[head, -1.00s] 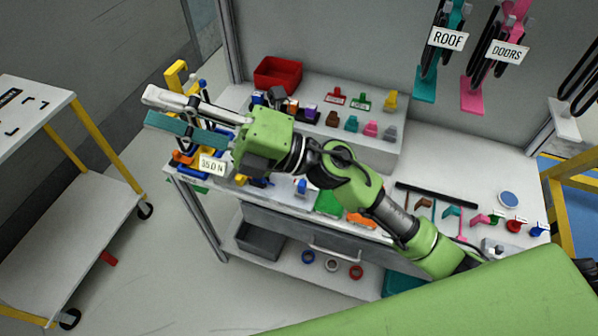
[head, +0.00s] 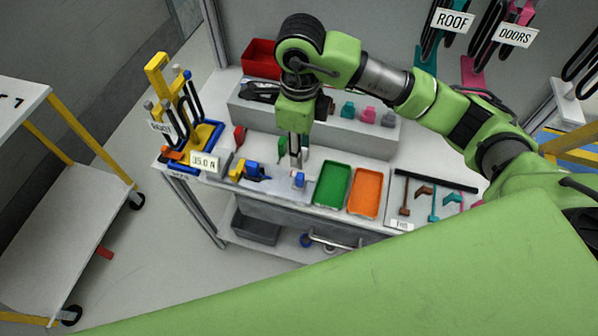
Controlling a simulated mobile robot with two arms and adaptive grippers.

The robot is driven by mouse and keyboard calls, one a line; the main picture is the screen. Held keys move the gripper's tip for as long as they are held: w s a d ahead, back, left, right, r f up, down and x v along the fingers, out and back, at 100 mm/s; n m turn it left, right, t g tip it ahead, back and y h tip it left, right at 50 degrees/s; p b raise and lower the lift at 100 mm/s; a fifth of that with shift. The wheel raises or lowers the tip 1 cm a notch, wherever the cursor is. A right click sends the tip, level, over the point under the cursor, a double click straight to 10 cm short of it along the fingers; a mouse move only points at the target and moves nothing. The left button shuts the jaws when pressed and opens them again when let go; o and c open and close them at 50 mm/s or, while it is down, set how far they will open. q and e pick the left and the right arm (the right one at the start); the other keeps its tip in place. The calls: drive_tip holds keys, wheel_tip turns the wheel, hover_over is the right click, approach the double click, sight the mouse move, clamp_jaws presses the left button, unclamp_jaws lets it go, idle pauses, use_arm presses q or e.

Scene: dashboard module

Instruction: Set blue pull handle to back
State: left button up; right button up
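Two blue parts on the bench front could be the blue pull handle. One is a small blue piece (head: 299,180) on a pale base, just below my gripper. The other is a blue part (head: 253,172) beside a yellow one, to the left. My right gripper (head: 294,164) points down over the bench, just above and behind the small blue piece. I cannot tell whether it touches this piece, or how far apart its fingertips are. My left gripper is not in view.
A display reading 35.0 N (head: 205,162) stands at the bench's left front. A yellow and blue rack (head: 205,137) rises behind it. Green (head: 332,184) and orange (head: 366,192) trays lie right of the gripper. A red bin (head: 262,58) and a raised grey shelf (head: 350,130) stand behind.

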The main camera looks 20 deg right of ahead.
sight(299, 176)
wheel_tip(299, 176, down, 12)
drive_tip(key=p, duration=0.2)
drive_tip(key=shift+p, duration=0.35)
clamp_jaws()
drive_tip(key=shift+a, duration=0.15)
